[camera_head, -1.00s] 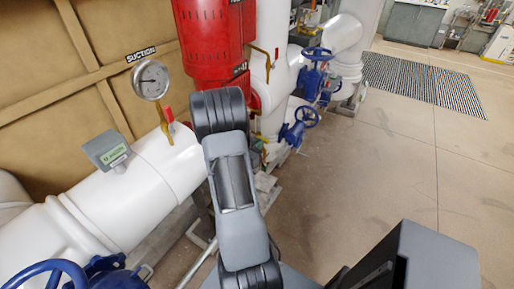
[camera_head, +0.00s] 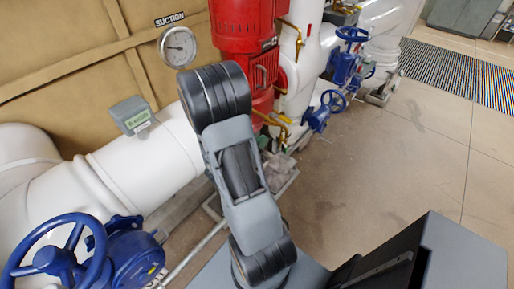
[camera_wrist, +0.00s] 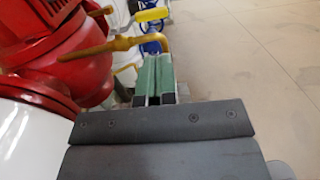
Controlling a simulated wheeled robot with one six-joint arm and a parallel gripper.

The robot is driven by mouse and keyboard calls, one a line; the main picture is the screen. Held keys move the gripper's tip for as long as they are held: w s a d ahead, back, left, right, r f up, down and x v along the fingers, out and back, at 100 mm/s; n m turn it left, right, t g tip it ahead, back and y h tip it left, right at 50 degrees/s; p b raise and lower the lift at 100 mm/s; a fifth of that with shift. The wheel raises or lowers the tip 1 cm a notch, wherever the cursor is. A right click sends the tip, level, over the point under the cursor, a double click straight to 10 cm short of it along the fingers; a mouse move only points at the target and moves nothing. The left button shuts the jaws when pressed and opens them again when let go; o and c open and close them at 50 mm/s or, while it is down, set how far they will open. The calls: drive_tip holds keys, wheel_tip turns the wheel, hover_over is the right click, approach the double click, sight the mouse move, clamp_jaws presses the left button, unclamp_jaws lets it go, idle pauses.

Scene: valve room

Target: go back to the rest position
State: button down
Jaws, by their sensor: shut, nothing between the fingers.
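My gripper (camera_wrist: 157,98) shows in the wrist view. Its two green-sided fingers lie side by side, shut, with nothing between them. A yellow-handled brass lever (camera_wrist: 122,44) shows just beyond the fingers; I cannot tell whether they touch it. In the head view my arm rises in the middle and the gripper itself is hidden behind it.
A red pump motor (camera_head: 243,60) stands behind my arm. White pipes (camera_head: 130,165) run along the left, with a suction gauge (camera_head: 178,47) and a grey display box (camera_head: 131,116). A blue handwheel (camera_head: 58,258) is at the lower left. Open floor (camera_head: 400,160) lies to the right.

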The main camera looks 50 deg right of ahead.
drive_tip(key=shift+a+p, duration=1.3)
drive_tip(key=shift+p, duration=0.3)
